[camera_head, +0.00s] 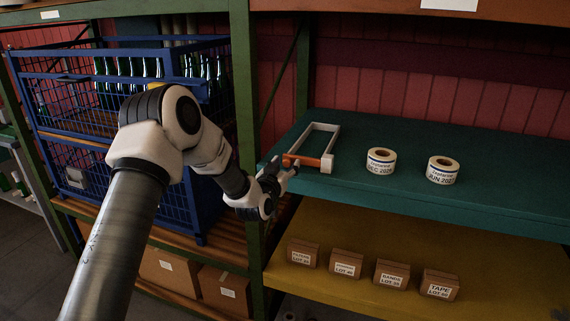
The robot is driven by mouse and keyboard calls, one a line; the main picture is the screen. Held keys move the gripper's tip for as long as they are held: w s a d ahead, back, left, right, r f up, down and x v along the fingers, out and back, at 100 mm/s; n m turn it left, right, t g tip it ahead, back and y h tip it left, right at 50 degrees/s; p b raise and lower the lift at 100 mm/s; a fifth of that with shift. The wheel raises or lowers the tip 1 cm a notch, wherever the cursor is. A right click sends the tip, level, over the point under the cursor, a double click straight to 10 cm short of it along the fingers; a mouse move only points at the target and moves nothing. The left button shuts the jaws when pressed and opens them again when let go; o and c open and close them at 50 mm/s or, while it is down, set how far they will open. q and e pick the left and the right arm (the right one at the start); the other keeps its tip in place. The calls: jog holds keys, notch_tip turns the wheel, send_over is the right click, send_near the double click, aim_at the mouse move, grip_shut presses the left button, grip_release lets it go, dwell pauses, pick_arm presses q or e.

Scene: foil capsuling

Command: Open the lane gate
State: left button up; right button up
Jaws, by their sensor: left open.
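The lane gate seems to be the orange bar (304,160) across the near end of a pale rectangular frame (320,126). The frame lies on the teal shelf (480,203), and the bar spans its front with a white block at its right end. My left gripper (286,174) is open at the shelf's front left corner, just left of and below the bar. I cannot tell whether its fingers touch the bar. The frame looks empty. My right gripper is not in view.
Two label rolls (381,161) (443,170) stand right of the frame. Several small brown boxes (347,264) sit on the yellow shelf below. A blue wire cage (205,190) with green bottles is at left, beside a green upright post (243,120). The teal shelf's right part is clear.

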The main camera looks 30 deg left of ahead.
pick_arm(q)
jog(key=shift+w+f, duration=0.1)
grip_shut()
jog(key=r+m, duration=0.1)
jog(key=r+m+p, duration=0.2)
jog(key=shift+w+d+r+m, duration=0.1)
jog(key=shift+d+r+m, duration=0.2)
jog(key=shift+r+m, duration=0.1)
jog(key=w+d+r+m+p, duration=0.2)
jog(key=d+r+m+p, duration=0.1)
jog(key=d+r+m, duration=0.4)
jog(key=shift+w+d+m, duration=0.2)
jog(key=shift+d+m, duration=1.25)
jog(key=shift+m, duration=2.25)
